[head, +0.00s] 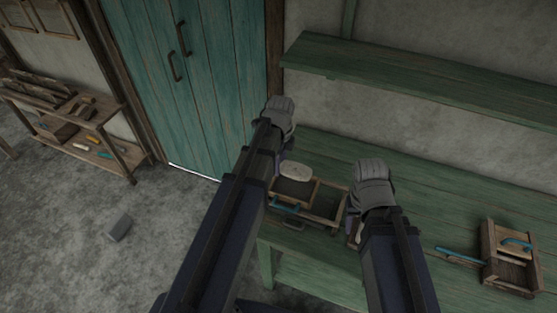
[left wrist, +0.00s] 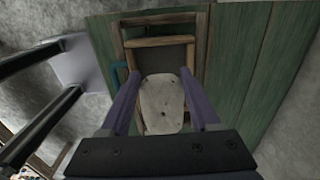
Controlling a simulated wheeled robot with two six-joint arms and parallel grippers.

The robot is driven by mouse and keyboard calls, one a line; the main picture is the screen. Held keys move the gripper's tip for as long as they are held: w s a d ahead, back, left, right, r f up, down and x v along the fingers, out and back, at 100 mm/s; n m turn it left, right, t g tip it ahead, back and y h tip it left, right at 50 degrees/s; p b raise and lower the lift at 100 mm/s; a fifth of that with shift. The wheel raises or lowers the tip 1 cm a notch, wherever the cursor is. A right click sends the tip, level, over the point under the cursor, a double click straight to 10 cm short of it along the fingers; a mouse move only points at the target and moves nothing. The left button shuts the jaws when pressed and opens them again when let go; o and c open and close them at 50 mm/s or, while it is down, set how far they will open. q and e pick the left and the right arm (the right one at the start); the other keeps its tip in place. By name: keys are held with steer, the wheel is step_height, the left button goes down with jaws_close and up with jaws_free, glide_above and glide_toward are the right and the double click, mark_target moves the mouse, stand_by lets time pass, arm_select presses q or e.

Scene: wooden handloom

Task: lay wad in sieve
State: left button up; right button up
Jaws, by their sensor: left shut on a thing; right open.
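The wad (head: 296,171) is a pale, flat, rounded slab with small dark specks. In the left wrist view the wad (left wrist: 162,108) sits between the two fingers of my left gripper (left wrist: 162,95), which is shut on it. In the head view this gripper (head: 284,162) is mostly hidden behind its own wrist. The sieve (head: 318,187), a wooden frame with a dark bed, lies below and beyond the wad; it also shows in the left wrist view (left wrist: 160,42). I cannot tell whether they touch. My right gripper (head: 354,228) is open, low beside the frame, largely hidden by its arm.
The sieve is at a wooden box (head: 322,222) on the green bench (head: 415,185), with a blue handle (head: 285,206) beside it. Another wooden box (head: 497,272) and a blue rod (head: 460,256) lie to the right. A green shelf (head: 420,75) overhangs the bench.

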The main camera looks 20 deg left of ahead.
arm_select(q)
steer(key=shift+f+b, duration=3.6)
steer(key=shift+f, duration=0.25)
steer(key=shift+a+r, duration=0.1)
steer(key=o, duration=1.4)
steer(key=shift+r, duration=0.1)
step_height(320, 180, up, 8)
steer(key=p, duration=0.8)
